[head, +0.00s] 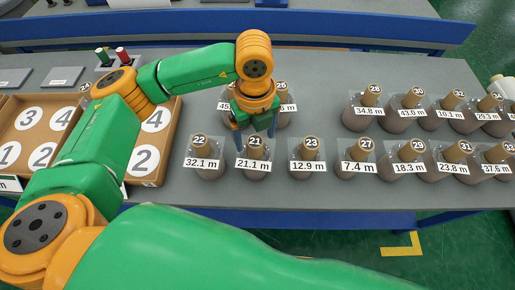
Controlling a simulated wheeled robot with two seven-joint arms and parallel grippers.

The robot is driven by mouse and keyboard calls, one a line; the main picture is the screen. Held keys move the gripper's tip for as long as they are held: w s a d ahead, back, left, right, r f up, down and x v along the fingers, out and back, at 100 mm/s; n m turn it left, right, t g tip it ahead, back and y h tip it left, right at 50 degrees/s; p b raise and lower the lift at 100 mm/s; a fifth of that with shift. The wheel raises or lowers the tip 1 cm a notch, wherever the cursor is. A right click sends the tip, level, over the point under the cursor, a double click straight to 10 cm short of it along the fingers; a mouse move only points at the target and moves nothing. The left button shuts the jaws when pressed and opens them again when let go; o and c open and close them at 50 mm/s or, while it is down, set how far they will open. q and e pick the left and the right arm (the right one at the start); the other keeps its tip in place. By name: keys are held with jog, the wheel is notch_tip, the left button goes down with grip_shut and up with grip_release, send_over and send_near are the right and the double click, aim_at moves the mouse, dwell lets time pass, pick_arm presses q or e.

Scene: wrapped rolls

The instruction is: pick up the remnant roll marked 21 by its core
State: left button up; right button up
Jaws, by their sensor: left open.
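The roll marked 21 (255,174) stands upright in the front row, with a 21.1 m label on its front and a brown core sticking up from its top. My left gripper (255,136) points down at this core in the head view, with its blue fingers apart on either side of the number disc. I cannot tell whether the fingers are level with the core or still above or behind it. My right gripper is not in view.
Roll 22 (207,173) stands close on the left and roll 23 (309,173) on the right. Two rolls behind are partly hidden by my left gripper. Several more rolls stand to the right. A brown tray (165,113) with numbered places lies left on the grey table (320,80).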

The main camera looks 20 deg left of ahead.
aim_at(256, 141)
pick_arm(q)
jog(key=f, duration=0.2)
jog(key=f+p, duration=0.1)
jog(key=shift+s+f, duration=0.2)
jog(key=shift+f, duration=0.15)
jog(key=shift+w+f, duration=0.2)
jog(key=shift+w, duration=0.15)
jog(key=shift+s+r, duration=0.15)
jog(key=shift+s, duration=0.1)
jog(key=c, duration=1)
grip_shut()
jog(key=shift+w, duration=0.15)
